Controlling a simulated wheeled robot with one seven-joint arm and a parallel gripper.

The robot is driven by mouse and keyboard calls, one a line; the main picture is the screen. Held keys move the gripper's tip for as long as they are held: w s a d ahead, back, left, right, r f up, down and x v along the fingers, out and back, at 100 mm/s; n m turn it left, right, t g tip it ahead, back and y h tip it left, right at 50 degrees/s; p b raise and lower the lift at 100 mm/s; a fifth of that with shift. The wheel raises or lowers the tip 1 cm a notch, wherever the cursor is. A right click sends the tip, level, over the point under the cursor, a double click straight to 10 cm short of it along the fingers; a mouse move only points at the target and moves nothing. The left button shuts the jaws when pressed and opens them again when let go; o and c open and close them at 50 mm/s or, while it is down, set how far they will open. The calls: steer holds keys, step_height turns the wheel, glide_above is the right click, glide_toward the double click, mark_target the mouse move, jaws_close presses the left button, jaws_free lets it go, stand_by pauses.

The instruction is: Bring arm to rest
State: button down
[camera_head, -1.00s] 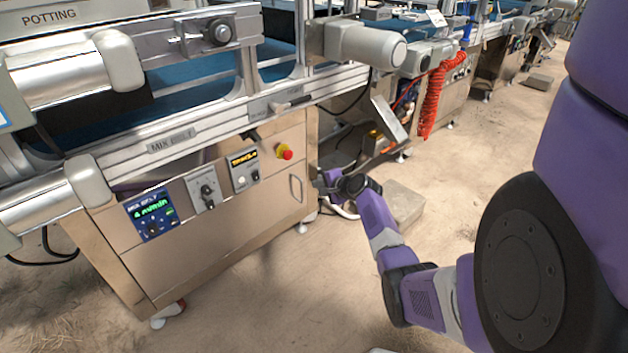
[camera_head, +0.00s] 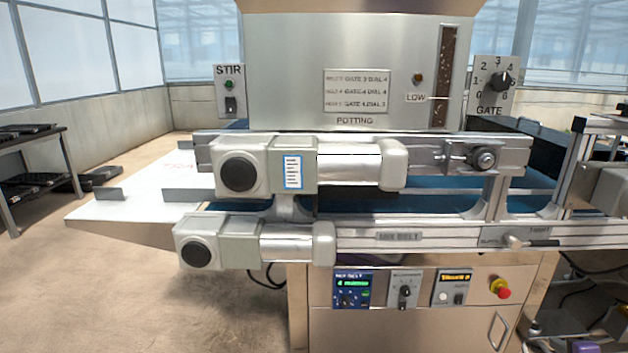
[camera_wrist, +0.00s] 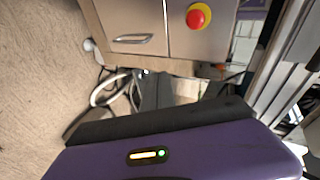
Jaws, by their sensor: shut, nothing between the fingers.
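My gripper (camera_wrist: 168,88) shows in the wrist view as dark fingers beyond my purple wrist housing. It is shut and empty. It is in front of the machine's steel cabinet (camera_wrist: 122,22), close to its lower edge, and I see no contact. The cabinet's handle and red stop button (camera_wrist: 198,16) are above it in that view. In the head view only a small purple bit of my arm shows at the bottom right edge; the gripper cannot be made out there.
The potting machine (camera_head: 286,58) fills the middle of the head view. Its belt rail (camera_head: 440,237) and motors (camera_head: 238,170) jut forward. A red-yellow stop button (camera_head: 501,288) sits on the cabinet front. A bench (camera_head: 28,140) stands at far left. Floor (camera_head: 130,290) is clear at left.

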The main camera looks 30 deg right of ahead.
steer(key=w+a+r+n+t+h, duration=0.1)
steer(key=a+r+n, duration=0.25)
steer(key=a, duration=0.85)
steer(key=w+a+r+n+t, duration=0.15)
steer(key=a+n, duration=0.35)
steer(key=a, duration=0.7)
steer(key=a+r+n+t+h, duration=0.1)
steer(key=a+r+n+t, duration=0.2)
steer(key=a, duration=1)
steer(key=s+a+r+n+y, duration=0.3)
steer(key=s+a+n+y, duration=0.35)
steer(key=a, duration=0.55)
steer(key=s+a+r+n+y, duration=0.3)
steer(key=s+a+n+y, duration=0.35)
steer(key=a, duration=0.55)
step_height(320, 180, up, 22)
steer(key=s+h+p, duration=0.1)
steer(key=h+p, duration=0.1)
steer(key=p, duration=2)
steer(key=shift+s+a+r, duration=0.15)
steer(key=shift+s, duration=0.15)
